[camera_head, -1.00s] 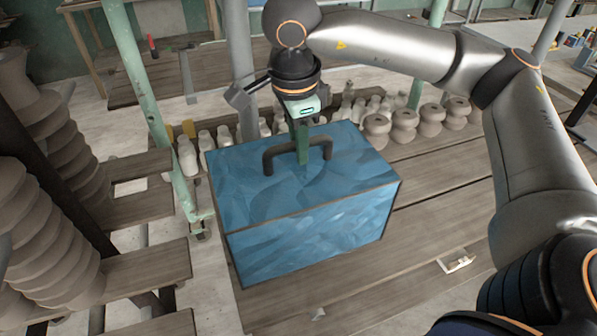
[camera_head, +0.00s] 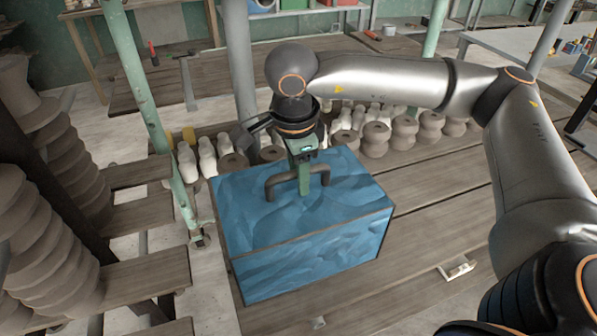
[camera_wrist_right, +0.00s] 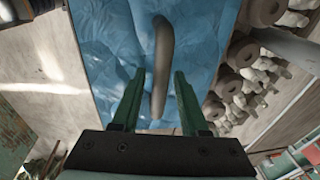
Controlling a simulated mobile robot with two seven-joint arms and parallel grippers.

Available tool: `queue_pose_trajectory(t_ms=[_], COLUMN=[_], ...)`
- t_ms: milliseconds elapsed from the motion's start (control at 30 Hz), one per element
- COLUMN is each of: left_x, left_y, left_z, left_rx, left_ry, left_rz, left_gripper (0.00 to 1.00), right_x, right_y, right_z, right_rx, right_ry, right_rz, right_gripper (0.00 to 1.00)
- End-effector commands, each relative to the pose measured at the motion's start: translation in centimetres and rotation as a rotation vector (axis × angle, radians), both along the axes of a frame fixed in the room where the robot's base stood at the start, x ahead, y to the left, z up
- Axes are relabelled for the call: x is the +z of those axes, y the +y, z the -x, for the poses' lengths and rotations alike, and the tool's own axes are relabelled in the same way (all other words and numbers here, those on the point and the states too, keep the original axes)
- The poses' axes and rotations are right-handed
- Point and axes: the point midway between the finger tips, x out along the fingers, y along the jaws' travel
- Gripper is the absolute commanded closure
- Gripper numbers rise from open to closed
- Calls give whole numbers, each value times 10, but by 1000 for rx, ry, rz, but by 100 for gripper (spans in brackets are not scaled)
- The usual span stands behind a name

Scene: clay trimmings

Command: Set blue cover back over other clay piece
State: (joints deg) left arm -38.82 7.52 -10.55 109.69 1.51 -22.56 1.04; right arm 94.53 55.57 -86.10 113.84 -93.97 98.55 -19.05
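The blue cover (camera_head: 300,255) is a large box shape with a wrinkled blue surface. It appears to stand upright on the wooden table. Its dark bar handle (camera_head: 272,184) is on top. My right gripper (camera_head: 304,188) is at the handle from above. In the right wrist view the fingers (camera_wrist_right: 158,85) are apart, one on each side of the handle (camera_wrist_right: 160,50), with gaps between. The blue top (camera_wrist_right: 110,35) shows below them. No clay piece shows under the cover; its inside is hidden. My left gripper is not in view.
Several clay vases (camera_head: 375,139) stand in rows right behind the cover. A green post (camera_head: 165,140) rises to its left. Stacked clay forms (camera_head: 45,240) stand on shelves at the left. A small white-edged item (camera_head: 457,270) lies on the table at right; the wood around it is clear.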

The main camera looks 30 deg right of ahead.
Motion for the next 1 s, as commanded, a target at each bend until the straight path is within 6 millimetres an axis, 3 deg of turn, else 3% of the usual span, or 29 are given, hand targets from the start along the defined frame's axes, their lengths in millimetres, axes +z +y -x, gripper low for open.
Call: queue_pose_trajectory(t_ms=[433,800,1000], left_x=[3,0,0], left_y=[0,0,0], left_z=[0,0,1], left_rx=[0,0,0], left_ry=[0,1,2], left_rz=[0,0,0], left_gripper=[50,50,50], right_x=[9,85,113], right_y=[1,11,15], right_z=[0,8,12], right_rx=[0,2,1], right_ry=[-3,-4,-2], right_rz=[0,-2,1], right_gripper=[48,48,48])
